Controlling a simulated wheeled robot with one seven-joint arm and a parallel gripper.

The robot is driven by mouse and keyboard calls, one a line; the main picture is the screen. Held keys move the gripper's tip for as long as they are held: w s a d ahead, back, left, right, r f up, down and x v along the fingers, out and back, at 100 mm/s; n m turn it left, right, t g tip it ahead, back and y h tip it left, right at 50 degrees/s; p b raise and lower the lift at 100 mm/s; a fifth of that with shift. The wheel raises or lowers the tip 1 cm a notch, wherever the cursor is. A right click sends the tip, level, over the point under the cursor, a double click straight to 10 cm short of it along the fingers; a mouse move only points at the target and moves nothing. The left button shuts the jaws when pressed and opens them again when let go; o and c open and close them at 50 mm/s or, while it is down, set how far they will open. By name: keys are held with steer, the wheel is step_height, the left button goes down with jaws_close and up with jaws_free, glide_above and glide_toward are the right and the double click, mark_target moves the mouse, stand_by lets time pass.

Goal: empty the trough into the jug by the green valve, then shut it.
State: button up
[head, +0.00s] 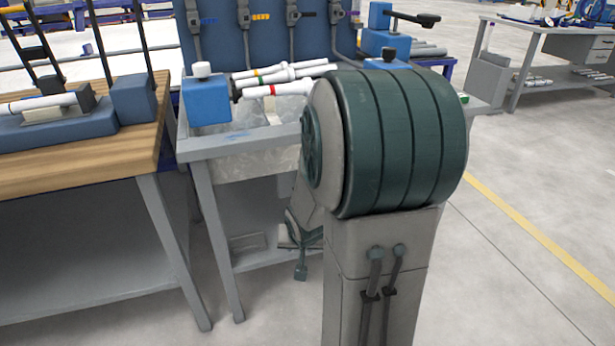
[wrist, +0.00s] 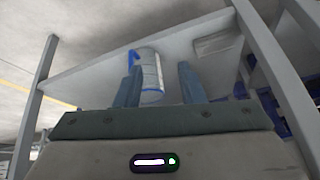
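A blue-and-white jug (wrist: 151,78) shows in the wrist view, with its blue handle on the left. My gripper (wrist: 160,86) is open, and the jug appears between the fingers, nearer the left one. Whether it touches that finger is unclear. A grey, mottled trough (head: 250,162) seems to be set into the middle bench in the head view, partly hidden by my arm. No green valve can be made out for certain. A dark green part (head: 301,270) shows low beside my arm, possibly my gripper. The jug is not visible in the head view.
White pipes with coloured bands (head: 270,91) lie above the trough, by a blue block (head: 207,101). A wooden-topped table (head: 80,160) stands close on the left. Bench legs frame the low shelf (wrist: 95,84) in the wrist view. Open floor (head: 530,190) lies to the right.

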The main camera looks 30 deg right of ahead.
steer(key=w+d+f+m+t, duration=0.3)
steer(key=d+f+m, duration=0.1)
steer(key=d, duration=0.2)
steer(key=s+d+r+m+t+h, duration=0.1)
steer(key=d+r+m+t, duration=0.1)
steer(key=d+m+t, duration=0.35)
steer(key=s+d+r+m+t+h, duration=0.1)
steer(key=s+d+r+m+t, duration=0.1)
steer(key=d+m+t, duration=0.3)
steer(key=shift+g, duration=0.65)
steer(key=b+x, duration=0.1)
steer(key=x, duration=0.3)
steer(key=b+x, duration=0.1)
steer(key=x, duration=0.4)
steer(key=b+x, duration=0.2)
steer(key=x, duration=0.3)
steer(key=shift+d, duration=0.3)
steer(key=shift+s, duration=0.1)
jaws_close()
